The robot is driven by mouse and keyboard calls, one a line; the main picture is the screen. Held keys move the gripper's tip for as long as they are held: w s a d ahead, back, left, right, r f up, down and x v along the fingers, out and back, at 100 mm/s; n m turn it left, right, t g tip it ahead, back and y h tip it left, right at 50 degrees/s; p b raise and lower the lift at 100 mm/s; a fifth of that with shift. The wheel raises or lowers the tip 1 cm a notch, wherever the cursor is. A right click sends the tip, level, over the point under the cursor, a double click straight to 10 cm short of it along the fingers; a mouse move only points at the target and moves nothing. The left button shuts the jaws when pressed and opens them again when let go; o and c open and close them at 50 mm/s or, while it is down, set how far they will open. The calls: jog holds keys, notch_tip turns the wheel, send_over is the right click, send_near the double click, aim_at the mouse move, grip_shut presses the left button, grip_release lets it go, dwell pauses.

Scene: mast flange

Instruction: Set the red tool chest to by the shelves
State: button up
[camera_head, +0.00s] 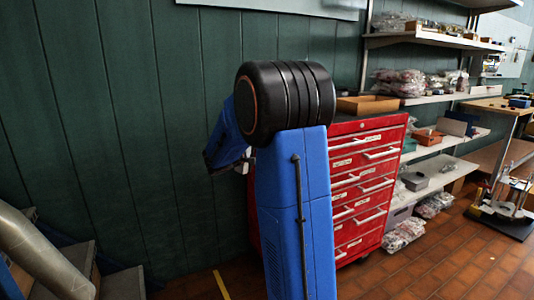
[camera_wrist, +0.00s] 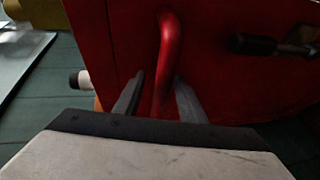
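The red tool chest (camera_head: 365,180) stands upright on the floor against the green wall, just left of the shelves (camera_head: 425,100). Its drawer front with white pulls faces right; my blue arm covers much of its left side. In the wrist view, a red side panel of the chest (camera_wrist: 225,85) fills most of the picture, with a red bar handle (camera_wrist: 167,60) on it. My gripper (camera_wrist: 160,85) has one finger on each side of the handle. A gap shows between the left finger and the handle, so it looks open around it. In the head view, my gripper is hidden.
The shelves hold bags and boxes, with several bags (camera_head: 403,235) low beside the chest. A workbench (camera_head: 500,104) and a stand on a dark base (camera_head: 505,215) are at the right. Brick-coloured floor (camera_head: 430,270) is clear in front. A yellow floor line (camera_head: 221,285) runs left of my arm.

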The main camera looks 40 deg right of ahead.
jog(key=v, duration=1.6)
jog(key=shift+a, duration=0.1)
jog(key=s+a+f+y, duration=0.4)
jog(key=s+a, duration=0.1)
jog(key=s, duration=0.5)
jog(key=s+a+f+y, duration=0.3)
jog(key=s+a+y, duration=0.1)
jog(key=s, duration=0.5)
jog(key=s+a+f+t+y, duration=0.1)
jog(key=s+a+f+y, duration=0.2)
jog(key=s+a, duration=0.3)
jog(key=s+a+f+t+y, duration=0.1)
jog(key=s+a+f+y, duration=0.2)
jog(key=a, duration=0.8)
jog(key=s+y, duration=0.1)
jog(key=s, duration=0.1)
jog(key=shift+s+t+y, duration=0.35)
jog(key=shift+t+y, duration=0.05)
